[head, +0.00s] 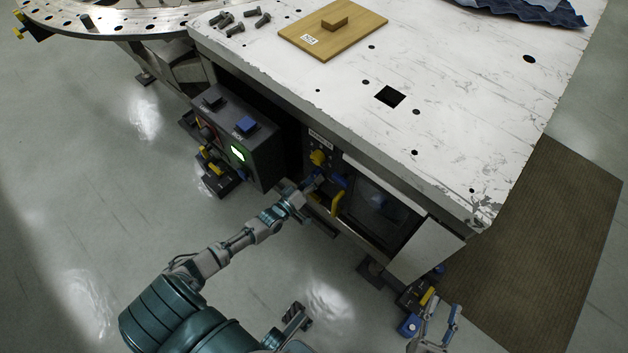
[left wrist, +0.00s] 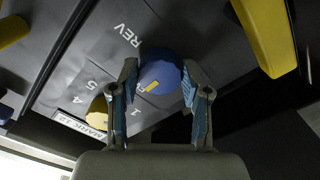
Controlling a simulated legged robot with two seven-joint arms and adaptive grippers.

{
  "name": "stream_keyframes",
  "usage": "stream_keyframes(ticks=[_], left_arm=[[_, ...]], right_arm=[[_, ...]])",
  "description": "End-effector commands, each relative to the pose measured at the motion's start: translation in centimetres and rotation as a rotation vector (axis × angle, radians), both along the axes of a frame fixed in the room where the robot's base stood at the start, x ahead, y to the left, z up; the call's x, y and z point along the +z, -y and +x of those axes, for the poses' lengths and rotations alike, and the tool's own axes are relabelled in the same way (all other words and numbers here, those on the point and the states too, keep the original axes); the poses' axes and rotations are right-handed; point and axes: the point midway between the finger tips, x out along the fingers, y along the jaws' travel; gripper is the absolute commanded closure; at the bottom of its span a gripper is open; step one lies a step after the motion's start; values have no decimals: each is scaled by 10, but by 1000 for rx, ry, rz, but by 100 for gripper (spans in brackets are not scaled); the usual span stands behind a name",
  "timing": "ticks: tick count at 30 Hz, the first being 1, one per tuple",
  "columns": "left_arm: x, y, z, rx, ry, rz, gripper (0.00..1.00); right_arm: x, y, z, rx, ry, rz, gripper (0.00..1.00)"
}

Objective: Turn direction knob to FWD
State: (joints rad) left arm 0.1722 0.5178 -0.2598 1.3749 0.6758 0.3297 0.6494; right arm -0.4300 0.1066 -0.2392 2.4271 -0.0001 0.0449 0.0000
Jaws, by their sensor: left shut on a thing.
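The direction knob is a round blue knob (left wrist: 160,72) with a yellow mark on its face. In the left wrist view the mark is at the knob's lower side, and the word REV is printed up and left of it. No FWD label can be read. My left gripper (left wrist: 158,88) has its two blue-padded fingers on either side of the knob, shut on it. In the head view my left gripper (head: 318,181) reaches the panel under the table, with the blue knob (head: 339,181) partly hidden. My right gripper (head: 443,311) is open and empty at the lower right.
A yellow knob (head: 318,157) is close by on the panel, and a yellow handle (head: 337,203) is below the blue knob. A dark control box (head: 230,137) with a green-lit display stands to the left. The white tabletop (head: 440,120) overhangs the panel.

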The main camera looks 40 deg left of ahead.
Motion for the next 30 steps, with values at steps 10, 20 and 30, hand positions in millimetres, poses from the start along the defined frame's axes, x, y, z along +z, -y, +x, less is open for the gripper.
stream_keyframes(ticks=[10, 20, 30], left_arm=[[-1, -3, 0, 4, -3, -4, 88], [0, -2, 0, 2, -1, -3, 28], [-2, -4, -31, 1, -5, -4, 28]], right_arm=[[0, 0, 0, 0, -1, 0, 60], [0, 0, 0, -1, -2, -1, 60], [1, 2, -1, -1, 0, -2, 60]])
